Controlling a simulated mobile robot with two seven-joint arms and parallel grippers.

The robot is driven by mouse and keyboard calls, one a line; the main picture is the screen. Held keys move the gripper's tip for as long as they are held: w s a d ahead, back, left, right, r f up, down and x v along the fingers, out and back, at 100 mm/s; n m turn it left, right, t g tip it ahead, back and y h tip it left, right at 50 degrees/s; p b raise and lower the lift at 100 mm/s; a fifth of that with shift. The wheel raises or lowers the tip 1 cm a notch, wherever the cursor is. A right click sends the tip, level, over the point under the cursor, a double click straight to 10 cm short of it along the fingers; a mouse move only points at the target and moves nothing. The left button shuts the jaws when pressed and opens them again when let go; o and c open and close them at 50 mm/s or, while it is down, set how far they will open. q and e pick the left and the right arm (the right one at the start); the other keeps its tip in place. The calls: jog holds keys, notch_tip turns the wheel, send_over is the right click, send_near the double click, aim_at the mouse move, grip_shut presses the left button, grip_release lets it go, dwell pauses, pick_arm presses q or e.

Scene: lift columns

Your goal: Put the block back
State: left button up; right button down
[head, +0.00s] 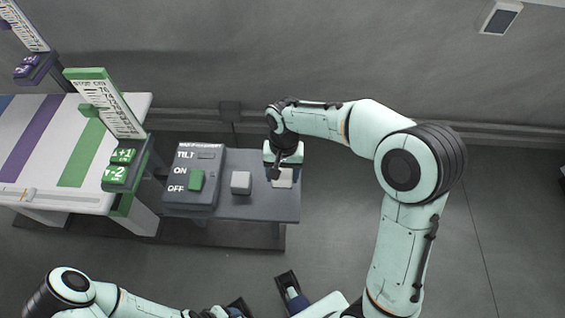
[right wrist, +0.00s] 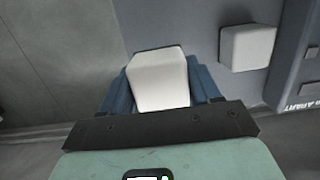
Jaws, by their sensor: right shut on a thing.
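A white block (head: 283,178) is at the right end of the grey bench (head: 258,208), under my right gripper (head: 284,168). In the right wrist view the same block (right wrist: 158,82) sits between the blue fingers of my right gripper (right wrist: 160,90), which is shut on it. I cannot tell whether its underside touches the bench top. A second white block (head: 241,182) stands apart on the bench, left of the held one; it also shows in the right wrist view (right wrist: 247,47).
A grey control box (head: 192,205) with a green switch (head: 196,180), labelled TILT, ON and OFF, stands on the bench's left. Further left is a white table (head: 30,165) with purple and green stripes, and green and purple scale columns (head: 105,100). Floor right of the bench is clear.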

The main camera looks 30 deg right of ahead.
aim_at(282, 183)
jog(key=shift+f+b, duration=0.35)
jog(key=shift+f, duration=2.3)
jog(key=shift+c, duration=1.1)
grip_release()
jog(key=shift+f, duration=0.2)
jog(key=r, duration=0.4)
jog(key=w+r+p, duration=0.1)
jog(key=r, duration=0.3)
jog(key=d+r+p, duration=0.1)
jog(key=r, duration=0.3)
jog(key=shift+w+r, duration=0.1)
jog(key=shift+w, duration=0.05)
